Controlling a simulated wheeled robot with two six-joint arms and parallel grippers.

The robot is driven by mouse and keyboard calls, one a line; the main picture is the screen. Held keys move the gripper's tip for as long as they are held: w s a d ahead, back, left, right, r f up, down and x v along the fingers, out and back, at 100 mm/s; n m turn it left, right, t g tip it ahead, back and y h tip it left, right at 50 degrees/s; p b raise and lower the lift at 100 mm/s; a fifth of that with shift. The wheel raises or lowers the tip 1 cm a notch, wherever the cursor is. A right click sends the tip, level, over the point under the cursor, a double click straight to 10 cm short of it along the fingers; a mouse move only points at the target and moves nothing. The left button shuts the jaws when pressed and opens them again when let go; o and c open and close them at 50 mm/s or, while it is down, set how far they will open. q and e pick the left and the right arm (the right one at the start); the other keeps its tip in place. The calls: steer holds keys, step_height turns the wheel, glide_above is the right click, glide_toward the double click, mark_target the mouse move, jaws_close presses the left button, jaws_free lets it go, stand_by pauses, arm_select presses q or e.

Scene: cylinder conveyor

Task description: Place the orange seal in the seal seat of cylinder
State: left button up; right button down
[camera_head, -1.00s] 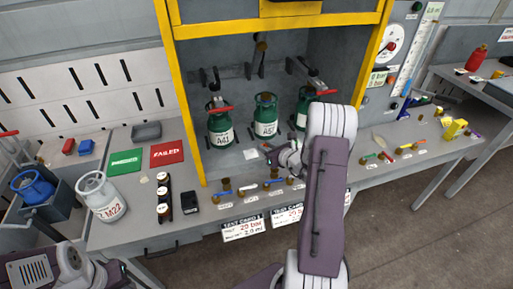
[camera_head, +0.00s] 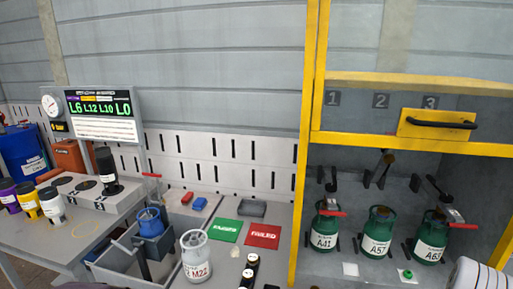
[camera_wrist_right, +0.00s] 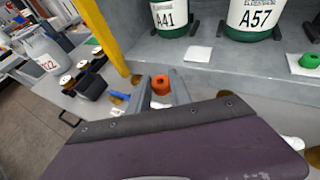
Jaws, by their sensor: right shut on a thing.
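The orange seal (camera_wrist_right: 160,85) is between the fingers of my right gripper (camera_wrist_right: 161,88) in the right wrist view. The gripper is shut on it, in front of the cabinet floor. Three green cylinders stand in the cabinet: A41 (camera_head: 326,227), A57 (camera_head: 377,233) and A63 (camera_head: 431,238). A41 (camera_wrist_right: 168,20) and A57 (camera_wrist_right: 255,18) also show, cut off, in the right wrist view. A white cylinder M22 (camera_head: 196,257) and a blue cylinder (camera_head: 150,222) stand at the left. The seal seats are too small to make out. My left gripper is out of view.
A white card (camera_head: 350,269) lies before A41, and a green ring-like part (camera_head: 406,274) sits before A63. Yellow cabinet posts (camera_head: 309,150) bound the opening. Green (camera_head: 226,230) and red (camera_head: 262,236) mats and a grey tray (camera_head: 252,208) lie on the bench.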

steer(key=s+a+n+g+y, duration=0.5)
steer(key=s+a+n+y, duration=0.2)
steer(key=a, duration=0.6)
steer(key=shift+s+a+f+n+y, duration=0.3)
steer(key=shift+s+f+n, duration=0.15)
steer(key=shift+s, duration=0.55)
